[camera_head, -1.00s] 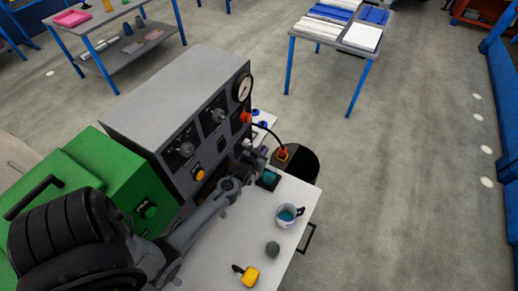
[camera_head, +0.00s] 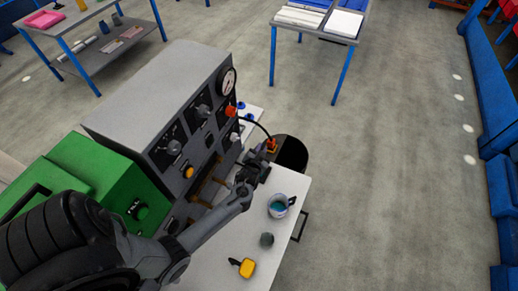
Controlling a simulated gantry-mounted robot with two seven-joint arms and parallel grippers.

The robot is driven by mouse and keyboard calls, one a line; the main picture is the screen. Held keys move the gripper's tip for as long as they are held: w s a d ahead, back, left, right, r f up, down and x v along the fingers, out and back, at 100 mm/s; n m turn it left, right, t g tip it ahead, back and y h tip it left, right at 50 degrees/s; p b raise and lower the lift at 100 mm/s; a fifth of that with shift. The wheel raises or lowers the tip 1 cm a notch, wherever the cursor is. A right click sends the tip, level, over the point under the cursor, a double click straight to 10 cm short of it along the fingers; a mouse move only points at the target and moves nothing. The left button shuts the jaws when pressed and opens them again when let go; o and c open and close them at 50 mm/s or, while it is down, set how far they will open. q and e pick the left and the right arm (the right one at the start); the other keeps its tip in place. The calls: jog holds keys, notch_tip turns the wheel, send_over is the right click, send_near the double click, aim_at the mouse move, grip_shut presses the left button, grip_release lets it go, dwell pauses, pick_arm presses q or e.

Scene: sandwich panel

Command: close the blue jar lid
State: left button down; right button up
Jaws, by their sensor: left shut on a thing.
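My left gripper (camera_head: 260,166) is above the far end of the white worktop, in front of the grey machine. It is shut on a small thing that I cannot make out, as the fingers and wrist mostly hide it. Two small blue round pieces (camera_head: 248,116) lie on the white surface beyond the machine's corner, apart from the gripper. I cannot tell whether one of them is the jar lid. A pale cup (camera_head: 271,211) with teal contents stands right of and nearer than the gripper. My right gripper is not in view.
The grey machine (camera_head: 160,85) with knobs and a gauge stands close left of my arm. A dark round bin (camera_head: 292,153) is behind the gripper. A grey round piece (camera_head: 267,240) and a yellow tool (camera_head: 247,268) lie on the worktop (camera_head: 215,265). Floor to the right is clear.

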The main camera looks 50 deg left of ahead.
pick_arm(q)
jog(key=shift+d+f, duration=0.2)
jog(key=shift+f, duration=0.05)
jog(key=c, duration=1.4)
grip_release()
jog(key=shift+c, duration=0.2)
jog(key=shift+w+d, duration=0.1)
jog(key=shift+r, duration=0.15)
jog(key=shift+s+r, duration=0.1)
jog(key=shift+s, duration=0.15)
jog(key=v, duration=1)
jog(key=shift+d, duration=0.25)
